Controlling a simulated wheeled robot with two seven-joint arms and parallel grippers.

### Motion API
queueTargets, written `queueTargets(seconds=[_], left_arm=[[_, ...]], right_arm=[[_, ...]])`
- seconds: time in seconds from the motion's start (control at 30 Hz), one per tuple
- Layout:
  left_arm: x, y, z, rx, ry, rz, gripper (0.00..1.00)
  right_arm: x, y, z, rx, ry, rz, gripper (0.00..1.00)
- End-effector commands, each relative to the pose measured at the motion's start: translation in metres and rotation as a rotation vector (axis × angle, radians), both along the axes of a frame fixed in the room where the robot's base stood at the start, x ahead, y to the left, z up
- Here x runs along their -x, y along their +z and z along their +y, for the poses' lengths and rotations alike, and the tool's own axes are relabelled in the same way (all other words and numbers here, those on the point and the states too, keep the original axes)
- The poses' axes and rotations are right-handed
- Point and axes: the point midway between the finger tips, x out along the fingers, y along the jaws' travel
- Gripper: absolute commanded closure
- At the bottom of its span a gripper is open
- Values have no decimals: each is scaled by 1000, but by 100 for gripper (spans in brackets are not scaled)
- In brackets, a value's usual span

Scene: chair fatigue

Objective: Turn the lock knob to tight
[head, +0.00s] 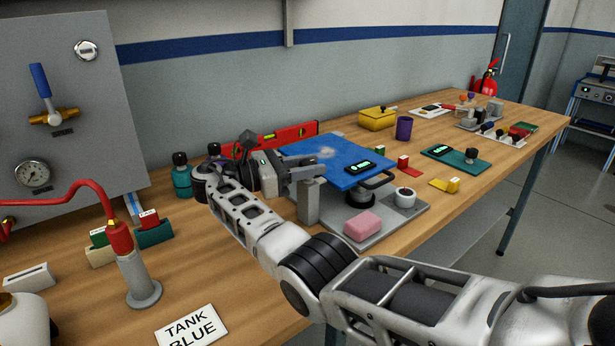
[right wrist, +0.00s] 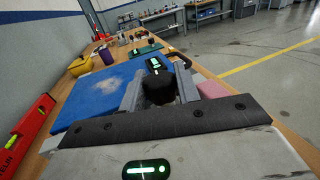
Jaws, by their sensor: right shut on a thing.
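The lock knob (right wrist: 158,89) is a dark, round knob in the right wrist view, between the two grey fingers of my right gripper (right wrist: 157,92). The gripper is shut on it. In the head view my right gripper (head: 303,170) is at the left edge of a tilted blue plate (head: 325,152), above a grey post (head: 308,203); the knob is hidden there by the fingers. The plate carries a small black display (head: 360,168) with green digits, too small to read. Any marking for tight is not visible.
A pink block (head: 362,226) and a white roll (head: 405,197) are on the grey base plate (head: 395,222) below the blue plate. A red level (head: 290,136) stands behind my gripper. A red-capped cylinder (head: 130,265) with a red hose stands at left.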

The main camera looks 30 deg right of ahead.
Motion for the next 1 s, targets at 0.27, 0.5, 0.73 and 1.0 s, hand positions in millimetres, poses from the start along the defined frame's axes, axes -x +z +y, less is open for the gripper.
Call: queueTargets(seconds=[0.27,0.5,0.73,1.0], left_arm=[[-1,-7,-2,16,-4,-14,46],[-4,-4,-4,31,-1,-27,46],[-4,-4,-5,38,4,-27,46],[-4,-4,-5,42,8,-26,46]], right_arm=[[0,-2,0,-1,-76,0,91],[0,-1,-1,-1,-105,1,91],[0,-1,-1,-1,-112,0,91],[0,-1,-1,-1,-111,1,65]])
